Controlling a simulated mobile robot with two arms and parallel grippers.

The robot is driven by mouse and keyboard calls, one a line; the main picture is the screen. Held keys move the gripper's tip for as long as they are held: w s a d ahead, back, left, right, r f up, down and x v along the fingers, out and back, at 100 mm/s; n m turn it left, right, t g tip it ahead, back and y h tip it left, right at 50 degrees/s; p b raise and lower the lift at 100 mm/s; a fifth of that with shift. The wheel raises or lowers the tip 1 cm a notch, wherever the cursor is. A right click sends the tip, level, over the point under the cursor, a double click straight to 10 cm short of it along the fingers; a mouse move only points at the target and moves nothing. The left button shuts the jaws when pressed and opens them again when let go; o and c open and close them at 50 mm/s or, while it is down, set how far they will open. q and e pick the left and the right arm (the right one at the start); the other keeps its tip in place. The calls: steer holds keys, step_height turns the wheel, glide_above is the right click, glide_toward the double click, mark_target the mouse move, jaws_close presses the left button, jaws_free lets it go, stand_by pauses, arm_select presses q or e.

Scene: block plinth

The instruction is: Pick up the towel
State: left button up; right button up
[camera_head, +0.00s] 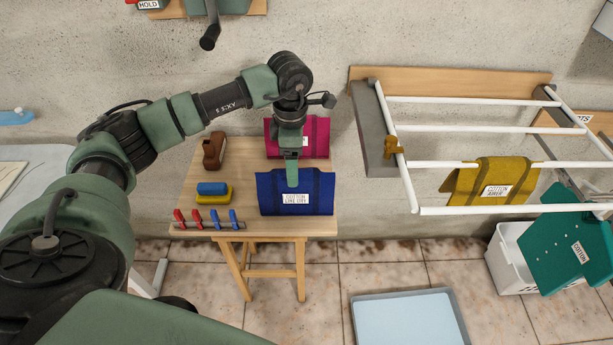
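A blue towel (318,190) with a white label reading "COTTON LINE DRY" sits on the small wooden table. A magenta towel (318,138) is behind it at the table's back. A mustard towel (467,181) labelled "COTTON" hangs over the white rack. A teal cloth (556,246), also labelled "COTTON", is at the far right. My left gripper (292,183) points down at the blue towel's upper middle and covers part of it. Whether it touches the towel, and whether its fingers are open or shut, does not show. My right gripper is out of view.
The wooden table (205,180) also bears a brown block-like object (214,151), blue and yellow sponges (213,195), and red and blue pegs on a strip (215,219). The white-barred rack (440,211) juts out at right. A pale blue tray (405,318) lies on the tiled floor.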

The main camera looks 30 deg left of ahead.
mark_target(296, 190)
arm_select(q)
steer(key=shift+w+f, duration=0.15)
steer(key=shift+w, duration=0.2)
steer(key=shift+f, duration=0.9)
steer(key=shift+f+p, duration=0.25)
steer(key=shift+p, duration=0.15)
step_height(296, 190, down, 5)
steer(key=shift+w+a+f+p, duration=0.1)
steer(key=shift+w+p, duration=0.05)
steer(key=shift+p, duration=0.6)
jaws_close()
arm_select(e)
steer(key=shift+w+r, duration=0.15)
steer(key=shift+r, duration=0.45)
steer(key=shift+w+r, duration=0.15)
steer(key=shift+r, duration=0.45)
